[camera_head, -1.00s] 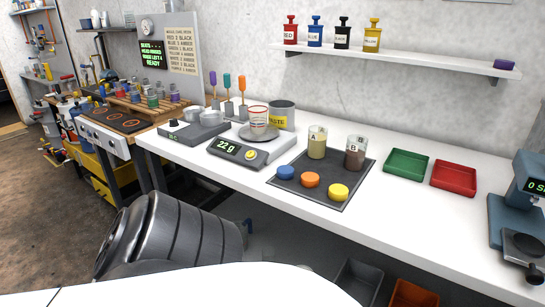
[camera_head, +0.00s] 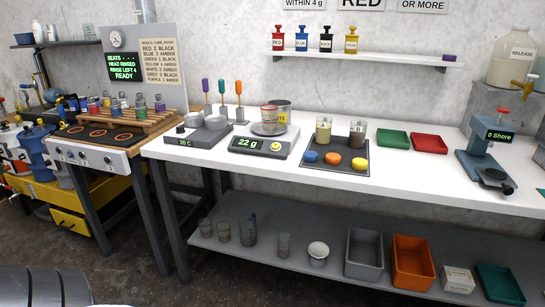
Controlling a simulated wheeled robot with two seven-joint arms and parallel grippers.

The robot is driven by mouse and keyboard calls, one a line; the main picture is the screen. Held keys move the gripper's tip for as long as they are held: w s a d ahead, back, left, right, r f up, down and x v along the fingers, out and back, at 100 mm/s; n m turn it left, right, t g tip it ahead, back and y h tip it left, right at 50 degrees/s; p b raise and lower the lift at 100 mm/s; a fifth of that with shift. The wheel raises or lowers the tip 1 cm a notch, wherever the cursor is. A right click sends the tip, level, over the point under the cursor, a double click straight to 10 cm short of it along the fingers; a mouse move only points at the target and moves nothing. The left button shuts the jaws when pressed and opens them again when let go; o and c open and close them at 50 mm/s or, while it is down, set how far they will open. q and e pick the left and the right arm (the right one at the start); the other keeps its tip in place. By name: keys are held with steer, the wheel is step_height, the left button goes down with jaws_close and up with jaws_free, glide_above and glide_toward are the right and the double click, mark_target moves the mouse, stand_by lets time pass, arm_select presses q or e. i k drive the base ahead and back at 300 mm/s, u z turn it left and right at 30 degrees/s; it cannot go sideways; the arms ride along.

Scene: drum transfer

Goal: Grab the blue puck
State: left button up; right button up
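The blue puck (camera_head: 311,157) lies at the left front of a dark grey mat (camera_head: 345,178) on the white bench. An orange puck (camera_head: 333,159) and a yellow puck (camera_head: 359,163) lie to its right in a row. Two cups, with tan and dark brown contents, stand behind the pucks on the mat. Neither of my grippers is in view. A dark rounded part, probably mine, shows at the bottom left.
A scale (camera_head: 262,146) reading 2.2 g stands left of the mat, with a cup on it. Green (camera_head: 392,138) and red (camera_head: 428,143) trays lie to the right. A lower shelf (camera_head: 400,228) holds bins and cups. Floor in front is clear.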

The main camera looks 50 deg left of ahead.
mark_target(310, 156)
steer(key=u, duration=1.7)
steer(key=i, duration=0.1)
steer(key=z, duration=0.1)
